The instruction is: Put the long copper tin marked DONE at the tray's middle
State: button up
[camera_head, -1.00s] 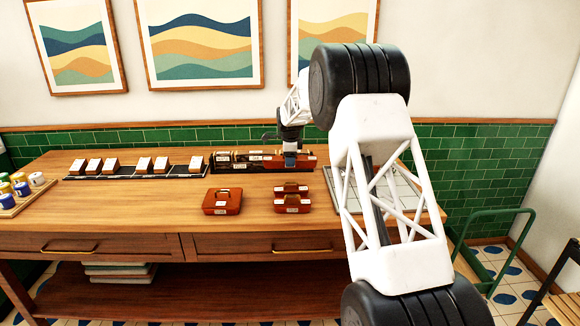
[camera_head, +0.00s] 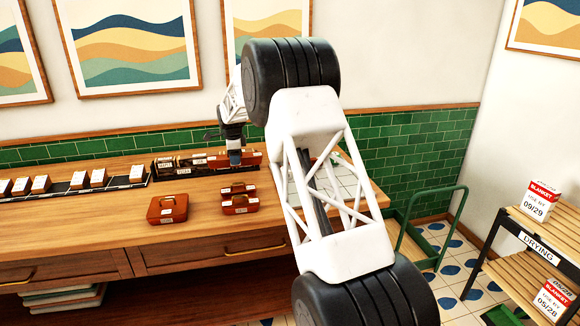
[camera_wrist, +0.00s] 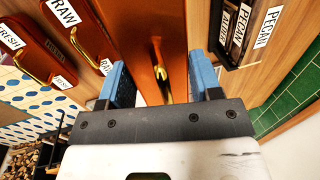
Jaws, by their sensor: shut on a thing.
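My gripper (camera_head: 235,160) is shut on a long copper tin (camera_head: 250,157) at the right end of a dark rack on the table. In the wrist view the tin (camera_wrist: 140,35) lies between the blue fingertips (camera_wrist: 158,85), with its brass handle between them. I cannot read a DONE mark on it. I cannot tell whether the tin is clear of the table. A pale tray with a grid (camera_head: 345,181) is to the right on the table, partly hidden behind my arm.
Copper tins stand at the front, one alone (camera_head: 167,209) and two together (camera_head: 240,204). The wrist view shows RAW and FRESH labels. Left of my gripper is the dark rack (camera_head: 178,172) with PECAN labels. A green cart (camera_head: 430,240) and DRYING shelf (camera_head: 540,243) stand right.

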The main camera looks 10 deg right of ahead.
jog(key=s+d+f, duration=0.1)
jog(key=s+d, duration=0.4)
jog(key=d, duration=0.6)
jog(key=s+d+f, duration=0.1)
jog(key=s+d, duration=0.4)
jog(key=d, duration=0.7)
jog(key=s+d+f, duration=0.2)
jog(key=s+d, duration=0.2)
jog(key=d, duration=0.8)
jog(key=shift+s, duration=0.4)
jog(key=shift+w, duration=0.1)
jog(key=shift+w+d+f, duration=0.25)
jog(key=shift+w+d, duration=0.35)
jog(key=shift+w, duration=2)
jog(key=shift+w+d+f, duration=0.25)
jog(key=shift+w+d, duration=0.3)
jog(key=shift+w, duration=2)
jog(key=shift+w+d+f, duration=0.25)
jog(key=shift+w+d, duration=0.35)
jog(key=shift+w, duration=2)
jog(key=shift+f, duration=0.1)
jog(key=shift+f, duration=1.65)
jog(key=shift+f, duration=0.1)
